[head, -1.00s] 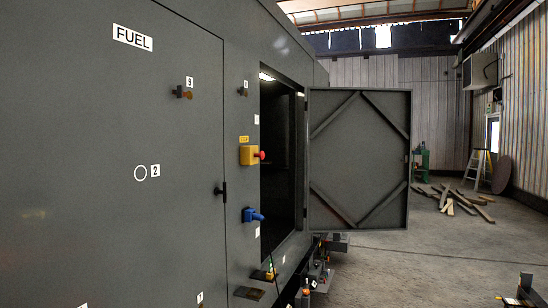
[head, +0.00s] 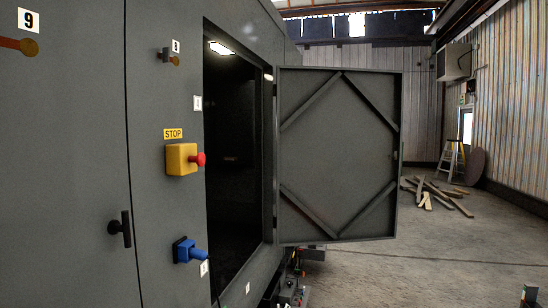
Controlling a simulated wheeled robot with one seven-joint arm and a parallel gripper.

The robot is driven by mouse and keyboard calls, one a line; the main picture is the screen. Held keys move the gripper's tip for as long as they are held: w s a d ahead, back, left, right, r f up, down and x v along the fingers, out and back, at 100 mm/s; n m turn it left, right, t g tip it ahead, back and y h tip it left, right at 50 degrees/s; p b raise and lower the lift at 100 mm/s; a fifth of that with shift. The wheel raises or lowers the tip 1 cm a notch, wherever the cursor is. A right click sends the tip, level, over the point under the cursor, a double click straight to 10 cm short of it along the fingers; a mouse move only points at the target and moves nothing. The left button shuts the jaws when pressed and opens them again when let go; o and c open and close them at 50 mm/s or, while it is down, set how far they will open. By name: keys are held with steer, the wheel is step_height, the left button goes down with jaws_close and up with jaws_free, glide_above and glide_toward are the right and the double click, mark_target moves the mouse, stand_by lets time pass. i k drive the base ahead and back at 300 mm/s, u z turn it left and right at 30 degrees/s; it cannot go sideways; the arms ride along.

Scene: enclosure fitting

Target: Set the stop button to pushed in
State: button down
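The stop button is a red mushroom head (head: 198,160) on a yellow box (head: 181,159), fixed to the grey enclosure wall left of the open doorway. A yellow STOP label (head: 173,134) sits above it. The red head stands out to the right of the box; I cannot tell from this angle whether it is pushed in. My gripper is not in view, and nothing touches the button.
A blue fitting (head: 189,251) juts out below the stop box. A black handle (head: 120,229) is on the panel to its left. The grey door (head: 338,155) stands open to the right of the dark doorway (head: 235,160).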

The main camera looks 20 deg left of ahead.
mark_target(200, 159)
steer(key=u, duration=0.55)
steer(key=i, duration=1.3)
steer(key=u, duration=0.8)
